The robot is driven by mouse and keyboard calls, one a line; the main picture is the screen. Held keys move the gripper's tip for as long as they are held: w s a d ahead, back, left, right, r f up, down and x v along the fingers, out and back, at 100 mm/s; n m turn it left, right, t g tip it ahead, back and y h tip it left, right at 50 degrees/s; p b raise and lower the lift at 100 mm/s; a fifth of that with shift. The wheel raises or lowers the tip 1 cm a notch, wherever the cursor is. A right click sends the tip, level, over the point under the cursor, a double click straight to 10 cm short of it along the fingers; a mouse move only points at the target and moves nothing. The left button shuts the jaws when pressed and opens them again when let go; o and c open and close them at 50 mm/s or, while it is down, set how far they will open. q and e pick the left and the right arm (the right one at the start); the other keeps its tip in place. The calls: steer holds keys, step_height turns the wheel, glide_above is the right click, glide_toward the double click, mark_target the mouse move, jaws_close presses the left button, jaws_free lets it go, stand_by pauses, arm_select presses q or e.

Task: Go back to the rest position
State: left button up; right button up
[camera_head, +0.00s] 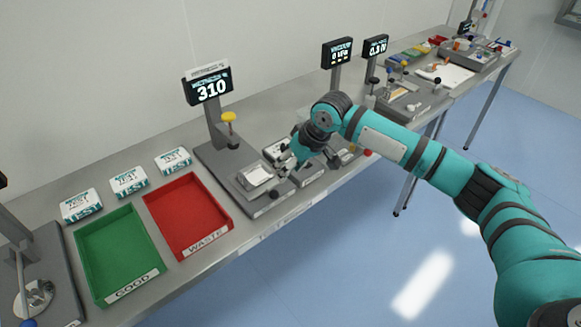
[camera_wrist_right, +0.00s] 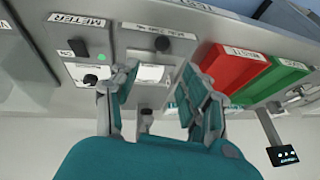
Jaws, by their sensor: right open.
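My right arm comes in from the right in the head view. Its gripper (camera_head: 288,162) hangs over the bench, just right of the scale-like station whose display (camera_head: 208,86) reads 310. In the right wrist view the right gripper (camera_wrist_right: 155,92) has its two fingers apart, with nothing seen between them. Behind the fingers are a panel labelled METER (camera_wrist_right: 75,40) and a neighbouring station with a white piece (camera_wrist_right: 150,73). My left gripper does not show in either view.
A green GOOD tray (camera_head: 150,283) and a red WASTE tray (camera_head: 215,240) stand on the bench at left. Several white TEST boxes (camera_head: 128,182) stand behind them. More stations with displays (camera_head: 337,52) line the bench to the right. The blue floor (camera_head: 350,265) in front is clear.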

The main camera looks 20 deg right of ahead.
stand_by(0.3)
steer(key=s+a+f+n+y, duration=0.1)
steer(key=s+a+f, duration=0.4)
steer(key=s, duration=0.3)
steer(key=s+a+f+n, duration=0.2)
steer(key=s+a+f, duration=0.35)
steer(key=s, duration=0.25)
steer(key=s+d+f+m+h, duration=0.1)
steer(key=s+d+m+h, duration=0.1)
steer(key=s+d, duration=0.6)
steer(key=s+d+f+m+h, duration=0.1)
steer(key=s+d+m+h, duration=0.3)
steer(key=s, duration=0.7)
step_height(320, 180, down, 27)
steer(key=d+n+g+y+b, duration=0.1)
steer(key=n+y+b, duration=0.1)
steer(key=b, duration=0.1)
steer(key=s+d+f+g+b, duration=0.1)
steer(key=s+d+f+b, duration=0.1)
steer(key=s+f, duration=1.5)
step_height(320, 180, down, 4)
steer(key=shift+s+d+r+g+h, duration=0.1)
steer(key=shift+s+d+g+h, duration=0.25)
steer(key=shift+d, duration=0.2)
